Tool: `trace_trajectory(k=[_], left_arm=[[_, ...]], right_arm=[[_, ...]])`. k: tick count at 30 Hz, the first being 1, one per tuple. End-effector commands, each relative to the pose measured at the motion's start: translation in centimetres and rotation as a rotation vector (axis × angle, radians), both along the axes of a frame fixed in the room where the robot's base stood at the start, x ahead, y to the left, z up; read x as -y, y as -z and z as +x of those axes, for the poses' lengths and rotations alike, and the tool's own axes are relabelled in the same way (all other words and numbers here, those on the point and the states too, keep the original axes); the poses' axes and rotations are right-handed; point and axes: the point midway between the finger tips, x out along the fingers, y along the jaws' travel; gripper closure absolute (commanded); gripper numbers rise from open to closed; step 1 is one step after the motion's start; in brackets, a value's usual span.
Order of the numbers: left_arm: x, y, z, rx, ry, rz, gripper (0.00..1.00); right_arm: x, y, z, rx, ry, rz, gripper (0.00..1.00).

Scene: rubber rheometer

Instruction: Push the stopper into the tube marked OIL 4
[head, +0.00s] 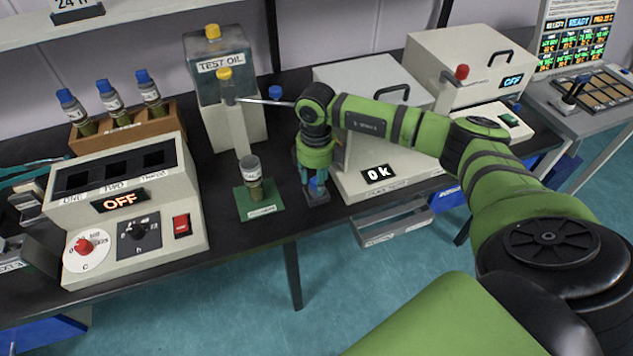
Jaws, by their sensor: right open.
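A tube (251,174) with a white label and dark contents stands upright on a small green base (261,209), under the dispenser marked TEST OIL. No stopper shows on its top, and its label is too small to read. My right gripper (315,196) points down at the bench just right of the green base. It is open, with a small blue stopper (315,184) showing low between its fingers. Whether the fingers touch the stopper is unclear. My left gripper is not in view.
The TEST OIL tank (217,66) stands behind the tube. A wooden rack (124,131) holds blue-capped tubes at left, behind a heater unit reading OFF (122,200). A white instrument reading Ok (379,172) stands close right of my gripper. Bench front edge is near.

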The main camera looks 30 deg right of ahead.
Motion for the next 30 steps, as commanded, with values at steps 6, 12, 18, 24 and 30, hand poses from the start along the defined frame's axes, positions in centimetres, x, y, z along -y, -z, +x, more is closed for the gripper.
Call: trace_trajectory(k=[6,12,18,24,30], left_arm=[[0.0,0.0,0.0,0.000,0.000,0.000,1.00],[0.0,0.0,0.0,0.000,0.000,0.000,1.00],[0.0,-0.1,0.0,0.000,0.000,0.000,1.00],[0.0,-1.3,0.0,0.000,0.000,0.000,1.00],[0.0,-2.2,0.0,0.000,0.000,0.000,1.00]], right_arm=[[0.0,0.1,0.0,0.000,0.000,0.000,0.57],[0.0,0.1,0.0,0.000,0.000,0.000,1.00],[0.0,-0.2,0.0,0.001,0.001,-0.001,1.00],[0.1,-1.8,0.1,0.002,0.001,-0.001,1.00],[0.0,-3.0,0.1,0.002,0.001,0.000,1.00]])
